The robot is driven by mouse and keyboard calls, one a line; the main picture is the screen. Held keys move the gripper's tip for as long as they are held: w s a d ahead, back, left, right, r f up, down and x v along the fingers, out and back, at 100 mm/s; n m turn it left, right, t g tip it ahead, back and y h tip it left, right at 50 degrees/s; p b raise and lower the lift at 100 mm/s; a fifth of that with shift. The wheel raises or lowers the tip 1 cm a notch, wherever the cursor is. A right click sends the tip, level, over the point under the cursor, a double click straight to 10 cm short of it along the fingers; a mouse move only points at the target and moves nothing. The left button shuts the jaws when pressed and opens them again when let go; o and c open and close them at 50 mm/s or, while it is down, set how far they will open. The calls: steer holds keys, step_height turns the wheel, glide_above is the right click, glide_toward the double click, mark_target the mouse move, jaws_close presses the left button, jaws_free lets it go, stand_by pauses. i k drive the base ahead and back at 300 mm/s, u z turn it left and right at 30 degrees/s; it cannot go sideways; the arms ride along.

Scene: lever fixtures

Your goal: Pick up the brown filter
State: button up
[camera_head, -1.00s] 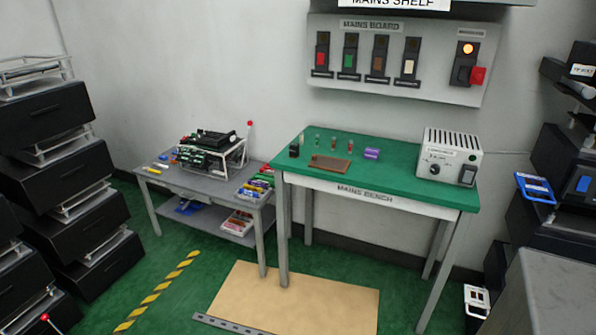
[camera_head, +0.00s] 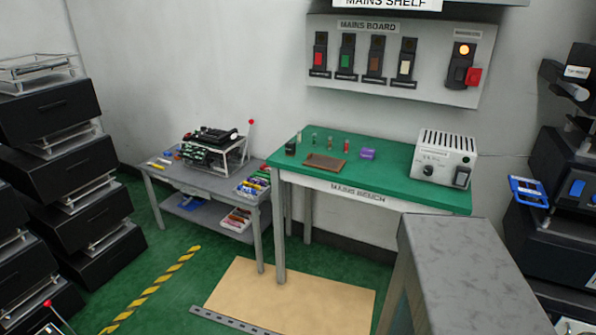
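The mains bench (camera_head: 395,168) has a green top and stands against the wall. Several small items stand in a row on its left half, among them a black block (camera_head: 290,148), a thin greenish piece (camera_head: 315,140), a thin brownish piece (camera_head: 331,143) and a reddish piece (camera_head: 346,145). The brownish piece may be the brown filter, but it is too small to be sure. A flat brown tray (camera_head: 324,163) lies in front of them, and a purple block (camera_head: 368,153) lies to the right. My gripper is not in view.
A white powered box (camera_head: 443,158) stands on the bench's right end. The mains board (camera_head: 345,70) with coloured lever units hangs above. A cluttered grey table (camera_head: 205,180) stands left. Black drawers stack at far left.

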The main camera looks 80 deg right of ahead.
mark_target(327, 163)
steer(key=u, duration=0.75)
steer(key=k, duration=1.95)
steer(key=z, duration=0.45)
steer(key=i, duration=0.1)
steer(key=z, duration=0.4)
